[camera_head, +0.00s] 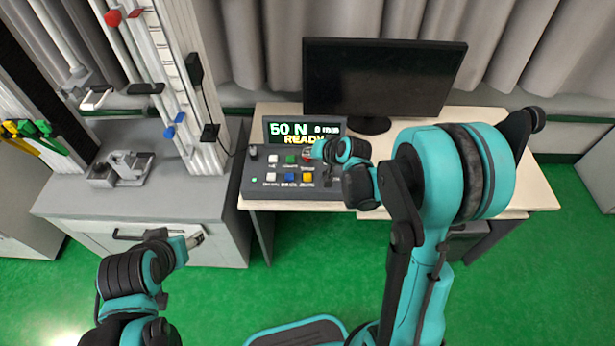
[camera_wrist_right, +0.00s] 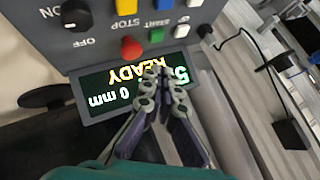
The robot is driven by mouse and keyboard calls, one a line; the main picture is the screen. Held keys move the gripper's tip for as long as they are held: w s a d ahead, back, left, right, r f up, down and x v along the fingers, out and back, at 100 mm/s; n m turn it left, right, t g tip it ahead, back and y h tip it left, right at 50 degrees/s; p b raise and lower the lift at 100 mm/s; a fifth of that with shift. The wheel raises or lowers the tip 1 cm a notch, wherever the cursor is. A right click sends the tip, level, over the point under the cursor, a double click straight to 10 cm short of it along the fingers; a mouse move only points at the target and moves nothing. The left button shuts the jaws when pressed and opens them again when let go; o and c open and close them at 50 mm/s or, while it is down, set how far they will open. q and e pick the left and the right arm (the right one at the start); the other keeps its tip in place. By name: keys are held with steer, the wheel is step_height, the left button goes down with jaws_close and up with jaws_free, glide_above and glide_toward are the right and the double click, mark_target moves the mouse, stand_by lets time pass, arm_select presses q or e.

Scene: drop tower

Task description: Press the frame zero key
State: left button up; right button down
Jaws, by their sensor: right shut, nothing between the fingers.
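The dark control box (camera_head: 262,178) stands at the left end of the desk, its lit display reading 50 N, 0 mm and READY. Its lower row has a white key (camera_head: 271,177), a blue key (camera_head: 290,178) and a yellow key (camera_head: 308,178); their captions are too small to read surely. A green START key (camera_wrist_right: 157,35) and a red STOP button (camera_wrist_right: 131,48) show in the right wrist view. My right gripper (camera_head: 314,154) is shut and empty; in the right wrist view its fingertips overlap the display (camera_wrist_right: 99,101). My left gripper (camera_head: 197,239) is away from the box, its finger gap unclear.
A black monitor (camera_head: 382,78) stands at the back of the desk (camera_head: 500,186). A grey cabinet (camera_head: 180,215) with the tower column (camera_head: 178,80) stands left of the box. An ON/OFF knob (camera_wrist_right: 75,15) is beside the keys. Open green floor lies in front.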

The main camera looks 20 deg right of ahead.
mark_target(309, 178)
step_height(309, 178, down, 8)
steer(key=b, duration=0.6)
steer(key=shift+f+b, duration=0.4)
steer(key=shift+b, duration=0.1)
stand_by(0.8)
steer(key=shift+f+b, duration=0.4)
steer(key=shift+b, duration=0.05)
steer(key=shift+f+b, duration=0.5)
stand_by(0.5)
steer(key=shift+r, duration=0.1)
steer(key=shift+r+p, duration=0.7)
steer(key=shift+r, duration=0.15)
steer(key=shift+r, duration=0.1)
